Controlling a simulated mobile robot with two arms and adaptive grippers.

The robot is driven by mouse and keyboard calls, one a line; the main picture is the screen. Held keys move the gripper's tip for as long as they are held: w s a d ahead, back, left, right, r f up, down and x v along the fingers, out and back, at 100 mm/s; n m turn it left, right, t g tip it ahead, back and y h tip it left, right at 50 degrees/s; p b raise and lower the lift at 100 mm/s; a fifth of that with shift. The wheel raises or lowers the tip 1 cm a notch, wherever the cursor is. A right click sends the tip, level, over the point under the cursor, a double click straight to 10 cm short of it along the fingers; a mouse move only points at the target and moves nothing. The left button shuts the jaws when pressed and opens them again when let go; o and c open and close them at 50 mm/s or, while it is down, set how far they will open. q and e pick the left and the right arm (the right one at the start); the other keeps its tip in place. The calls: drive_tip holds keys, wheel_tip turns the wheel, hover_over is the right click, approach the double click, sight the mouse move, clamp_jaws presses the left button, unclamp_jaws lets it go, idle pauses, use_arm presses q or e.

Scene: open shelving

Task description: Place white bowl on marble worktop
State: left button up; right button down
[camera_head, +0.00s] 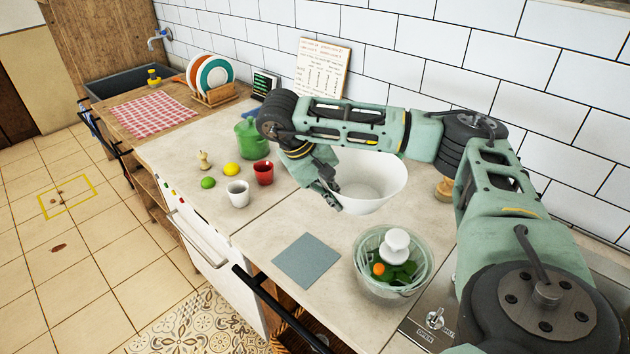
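The white bowl (378,188) is upright at the back of the marble worktop (262,237), right of centre. My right gripper (332,192) reaches down at the bowl's left side, with its fingers at or very near the bowl wall. The fingers overlap the bowl in this view, so I cannot tell whether they are shut on it. I cannot tell whether the bowl's base touches the worktop. My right forearm hides part of the area behind the bowl. My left gripper is not in view.
A glass bowl of vegetables (362,285) and a grey-blue square mat (307,260) are in front. A white cup (238,194), red cup (263,173), lemon, lime and green pot (252,139) stand left. A tiled wall bounds the back.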

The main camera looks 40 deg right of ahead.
drive_tip(key=w+a+f, duration=0.1)
drive_tip(key=w+a, duration=0.1)
drive_tip(key=w+a+f+p, duration=0.1)
drive_tip(key=w+a+f, duration=0.1)
drive_tip(key=w, duration=0.1)
drive_tip(key=w+a+f+p, duration=0.1)
drive_tip(key=w+a+f, duration=0.1)
drive_tip(key=shift+w+a+f, duration=0.1)
drive_tip(key=shift+w+a, duration=0.1)
drive_tip(key=shift+w, duration=0.2)
drive_tip(key=shift+w+a+f, duration=0.2)
drive_tip(key=shift+w+f, duration=0.15)
drive_tip(key=shift+w, duration=0.05)
drive_tip(key=shift+a+f, duration=0.1)
drive_tip(key=shift+f, duration=0.15)
wheel_tip(320, 180, down, 3)
drive_tip(key=shift+f+p, duration=0.1)
drive_tip(key=shift+p, duration=0.8)
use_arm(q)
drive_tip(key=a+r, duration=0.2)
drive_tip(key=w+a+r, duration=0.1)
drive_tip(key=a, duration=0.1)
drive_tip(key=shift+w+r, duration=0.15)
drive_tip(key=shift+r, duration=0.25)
use_arm(e)
drive_tip(key=shift+f, duration=0.2)
